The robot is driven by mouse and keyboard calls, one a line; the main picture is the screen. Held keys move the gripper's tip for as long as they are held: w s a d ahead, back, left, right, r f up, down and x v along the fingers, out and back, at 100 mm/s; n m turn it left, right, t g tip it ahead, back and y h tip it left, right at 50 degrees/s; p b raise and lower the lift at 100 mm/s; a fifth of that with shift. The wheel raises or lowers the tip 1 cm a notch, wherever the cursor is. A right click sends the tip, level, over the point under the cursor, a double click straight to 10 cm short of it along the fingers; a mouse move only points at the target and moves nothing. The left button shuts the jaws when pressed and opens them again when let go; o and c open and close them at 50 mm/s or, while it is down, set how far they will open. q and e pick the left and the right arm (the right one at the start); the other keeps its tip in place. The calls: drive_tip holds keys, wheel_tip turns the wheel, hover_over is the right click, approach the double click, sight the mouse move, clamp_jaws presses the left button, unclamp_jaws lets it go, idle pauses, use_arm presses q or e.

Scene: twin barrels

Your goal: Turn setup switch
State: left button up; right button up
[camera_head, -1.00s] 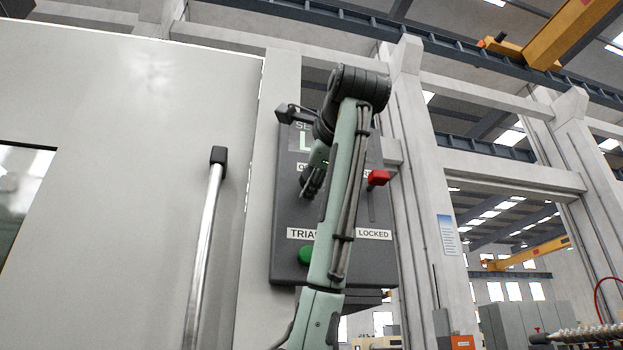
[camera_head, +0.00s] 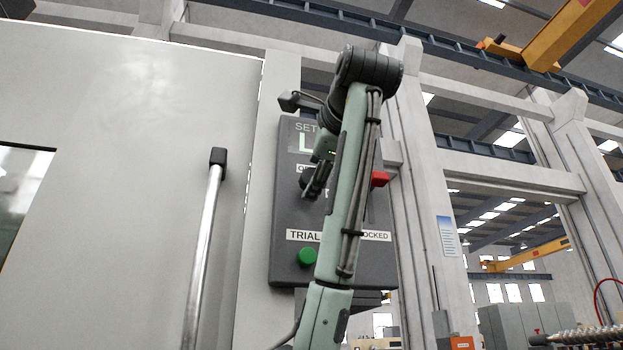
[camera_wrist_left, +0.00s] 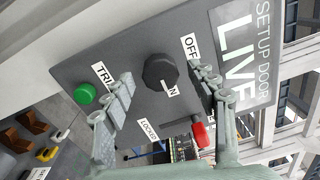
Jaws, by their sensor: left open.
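The dark grey control panel (camera_head: 285,225) is mounted beside the machine door. In the left wrist view my left gripper (camera_wrist_left: 163,92) is open, one finger to each side of the knob. Contact with the knob cannot be told. My right gripper is not in view.
The panel carries a green button (camera_head: 307,256) by the TRIAL label, a red-tipped lever (camera_head: 380,179) on the right above the LOCKED label, and a display (camera_wrist_left: 238,60) reading SETUP DOOR LIVE. A door handle bar (camera_head: 205,260) stands to the left.

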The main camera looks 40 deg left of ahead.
use_arm(q)
drive_tip(key=v, duration=0.9)
idle(0.3)
